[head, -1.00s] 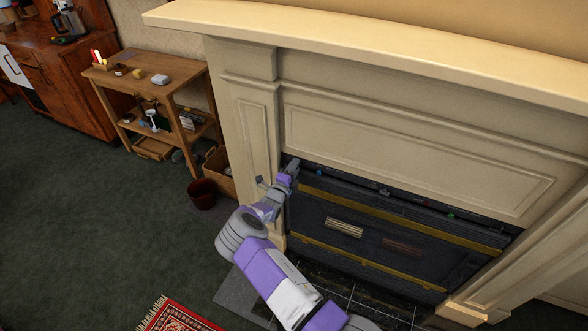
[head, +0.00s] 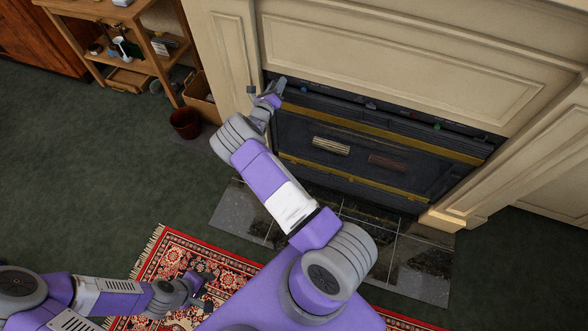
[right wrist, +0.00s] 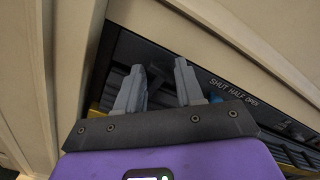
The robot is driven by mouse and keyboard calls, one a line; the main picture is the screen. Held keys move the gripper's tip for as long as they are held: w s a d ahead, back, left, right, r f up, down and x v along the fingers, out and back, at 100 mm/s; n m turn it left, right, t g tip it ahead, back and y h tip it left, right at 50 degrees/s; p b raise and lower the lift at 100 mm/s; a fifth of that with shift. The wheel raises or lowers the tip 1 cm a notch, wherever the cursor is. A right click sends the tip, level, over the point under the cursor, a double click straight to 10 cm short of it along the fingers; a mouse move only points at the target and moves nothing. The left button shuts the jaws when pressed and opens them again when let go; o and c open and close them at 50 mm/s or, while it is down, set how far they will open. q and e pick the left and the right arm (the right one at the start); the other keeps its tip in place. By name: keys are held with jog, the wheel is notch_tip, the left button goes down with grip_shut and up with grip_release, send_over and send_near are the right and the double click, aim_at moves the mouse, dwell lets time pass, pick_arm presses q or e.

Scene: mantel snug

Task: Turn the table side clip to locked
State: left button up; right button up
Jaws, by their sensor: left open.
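The dark fireplace panel (head: 365,135) has a row of small coloured knobs or clips along its top edge. The table stands to its left, and my right gripper (head: 266,88) is at the panel's upper left corner on that side. In the right wrist view, the two grey fingers (right wrist: 158,68) are apart, with dark surface visible between them. A blue part (right wrist: 215,92) shows just beyond the right finger, below the white lettering "SHUT HALF OPEN" (right wrist: 234,92). I cannot make out the table side clip or its setting. My left gripper (head: 197,290) is open and empty above the rug.
The cream fireplace surround (head: 375,55) frames the panel. A wooden table with shelves (head: 125,45) stands at upper left, with a cardboard box (head: 200,97) and dark red pot (head: 185,123) beside it. Hearth tiles (head: 240,212) and a red patterned rug (head: 175,250) lie in front.

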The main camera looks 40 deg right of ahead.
jog(key=s+a+m, duration=0.4)
jog(key=a+m, duration=0.3)
jog(key=m, duration=0.1)
jog(key=s+a+f+m+g+y, duration=0.2)
jog(key=s+f+g, duration=0.3)
jog(key=s+f, duration=0.3)
jog(key=s+a+f+m+g+y+b, duration=0.1)
jog(key=s+a+f+m+g+y, duration=0.2)
jog(key=s+f, duration=0.6)
jog(key=shift+s+f+m+g+y, duration=0.3)
jog(key=shift+s+m+g+y, duration=0.3)
jog(key=shift+m+g+y, duration=0.4)
